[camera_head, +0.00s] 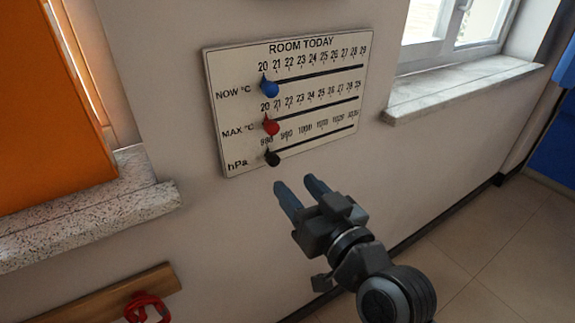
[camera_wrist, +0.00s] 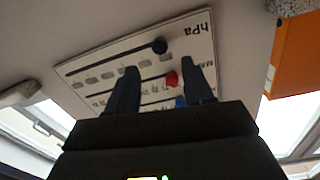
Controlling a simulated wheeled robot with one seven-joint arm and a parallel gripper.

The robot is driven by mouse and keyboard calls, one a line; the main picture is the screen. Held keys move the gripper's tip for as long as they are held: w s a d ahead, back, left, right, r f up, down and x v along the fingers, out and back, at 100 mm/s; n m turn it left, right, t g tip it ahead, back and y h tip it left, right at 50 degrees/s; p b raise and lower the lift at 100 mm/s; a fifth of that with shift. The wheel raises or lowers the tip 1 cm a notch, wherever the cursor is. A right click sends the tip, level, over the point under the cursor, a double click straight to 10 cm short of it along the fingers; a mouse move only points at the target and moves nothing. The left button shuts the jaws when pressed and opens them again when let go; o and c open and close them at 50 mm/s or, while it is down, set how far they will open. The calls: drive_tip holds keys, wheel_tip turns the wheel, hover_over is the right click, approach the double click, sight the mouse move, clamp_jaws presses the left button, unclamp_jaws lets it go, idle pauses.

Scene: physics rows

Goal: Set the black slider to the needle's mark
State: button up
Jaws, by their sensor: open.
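The white board (camera_head: 225,150) headed ROOM TODAY hangs tilted in view on the wall, with three scales. The black slider (camera_head: 272,158) sits at the left, low end of the bottom hPa scale. The blue slider (camera_head: 269,88) and red slider (camera_head: 271,126) also sit at the left ends of their lines. My gripper (camera_head: 302,189) is open and empty, below and right of the black slider and apart from it. In the wrist view the black slider (camera_wrist: 159,46) shows beyond my fingers (camera_wrist: 161,82). No needle is seen in either view.
Stone sills jut out at left (camera_head: 90,215) and right (camera_head: 460,85) of the board. A wooden rail (camera_head: 105,300) with a red object (camera_head: 147,308) is at lower left. An orange panel (camera_head: 45,110) stands at left. The wall around the board is clear.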

sight(275, 163)
drive_tip(key=p+x, duration=0.1)
drive_tip(key=x, duration=0.6)
drive_tip(key=shift+w+a, duration=0.1)
drive_tip(key=shift+w, duration=0.05)
drive_tip(key=shift+c, duration=0.4)
clamp_jaws()
